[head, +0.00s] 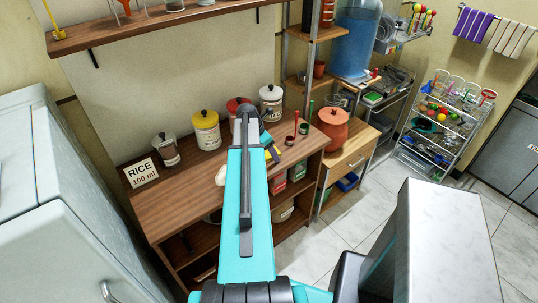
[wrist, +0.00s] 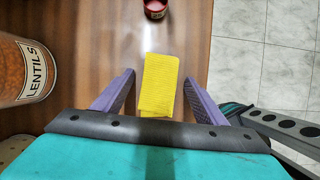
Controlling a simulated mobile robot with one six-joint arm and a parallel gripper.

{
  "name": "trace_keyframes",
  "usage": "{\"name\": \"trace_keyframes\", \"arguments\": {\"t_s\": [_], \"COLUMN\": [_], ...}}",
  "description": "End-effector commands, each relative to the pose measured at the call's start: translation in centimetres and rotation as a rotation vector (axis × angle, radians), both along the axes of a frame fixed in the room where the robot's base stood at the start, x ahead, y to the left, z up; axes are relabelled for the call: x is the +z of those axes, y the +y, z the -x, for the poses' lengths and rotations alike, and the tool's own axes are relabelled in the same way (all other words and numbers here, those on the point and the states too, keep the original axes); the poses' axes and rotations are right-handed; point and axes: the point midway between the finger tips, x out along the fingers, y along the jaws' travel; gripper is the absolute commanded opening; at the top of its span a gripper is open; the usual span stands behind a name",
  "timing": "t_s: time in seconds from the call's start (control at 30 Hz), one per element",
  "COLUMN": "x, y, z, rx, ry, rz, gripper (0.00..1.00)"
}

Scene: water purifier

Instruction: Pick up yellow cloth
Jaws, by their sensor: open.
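The yellow cloth (wrist: 161,84) lies on the brown wooden counter in the middle of the wrist view, a folded rectangle with its long side running away from me. A small part of the cloth (head: 272,153) shows in the head view beside the end of my arm. My gripper (wrist: 158,78) is open, with one purple finger on each side of the cloth and a gap to it on both sides. Nothing is held. I cannot tell how high the fingertips are above the counter. In the head view the arm hides most of the gripper.
A jar labelled LENTILS (wrist: 28,70) stands close on the left in the wrist view. A small red container (wrist: 155,9) stands beyond the cloth. The counter edge and tiled floor (wrist: 270,60) lie to the right. A yellow jar (head: 206,132) and terracotta pot (head: 332,128) stand on the furniture.

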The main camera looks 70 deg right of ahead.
Motion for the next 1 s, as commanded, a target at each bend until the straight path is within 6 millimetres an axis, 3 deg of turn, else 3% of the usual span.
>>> {"name": "trace_keyframes", "arguments": {"t_s": [0.13,0.4,1.0], "x": [0.02,0.02,0.6], "y": [-0.01,-0.01,-0.05], "z": [0.02,0.05,0.06], "rx": [0.0,0.0,-0.001], "ry": [0.0,0.0,0.0], "rz": [0.0,0.0,0.001], "gripper": [0.66,0.22,0.22]}}
